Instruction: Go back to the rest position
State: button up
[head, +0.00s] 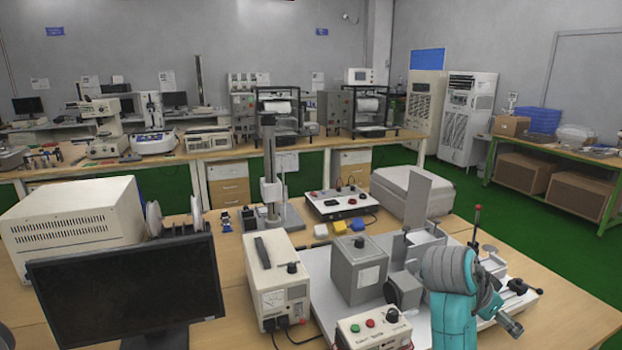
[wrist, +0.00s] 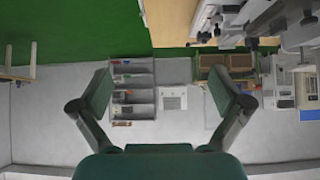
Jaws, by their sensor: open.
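My gripper (wrist: 162,90) shows in the wrist view with its two teal-faced fingers spread wide apart. Nothing is between the fingers, so it is open and empty. In the head view, my teal and grey arm (head: 452,300) rises at the lower right, in front of the white base plate of the test rig (head: 320,290).
The wooden workbench (head: 560,315) holds a black monitor (head: 130,290), a grey box unit (head: 358,270) and a cream power unit (head: 275,280) near my arm. The wrist view shows a compartmented shelf (wrist: 132,90) beyond the fingers.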

jog(key=s+a+f+n+t, duration=0.2)
jog(key=s+f+n, duration=0.1)
jog(key=f, duration=0.5)
jog(key=s+a+f+n+t+y, duration=0.1)
jog(key=s+a+f+n, duration=0.1)
jog(key=f, duration=0.6)
jog(key=s+a+f+n+t+y, duration=0.1)
jog(key=s+a+f+n+t, duration=0.1)
jog(key=s+f, duration=0.3)
notch_tip(320, 180, down, 3)
jog(key=shift+a+r+n+t, duration=0.15)
jog(key=shift+n+t, duration=0.15)
jog(key=shift+n, duration=0.5)
jog(key=s+a+f+n+t+y, duration=0.25)
jog(key=s+a, duration=0.25)
jog(key=s, duration=0.6)
jog(key=s+a+f+n+t+y, duration=0.1)
jog(key=s+a+n+t+y, duration=0.3)
jog(key=s, duration=0.8)
jog(key=s+a+r+m, duration=0.1)
jog(key=s+a+r, duration=0.2)
jog(key=s+r, duration=0.7)
jog(key=v, duration=0.4)
jog(key=shift+a+f, duration=0.15)
jog(key=shift+f, duration=0.2)
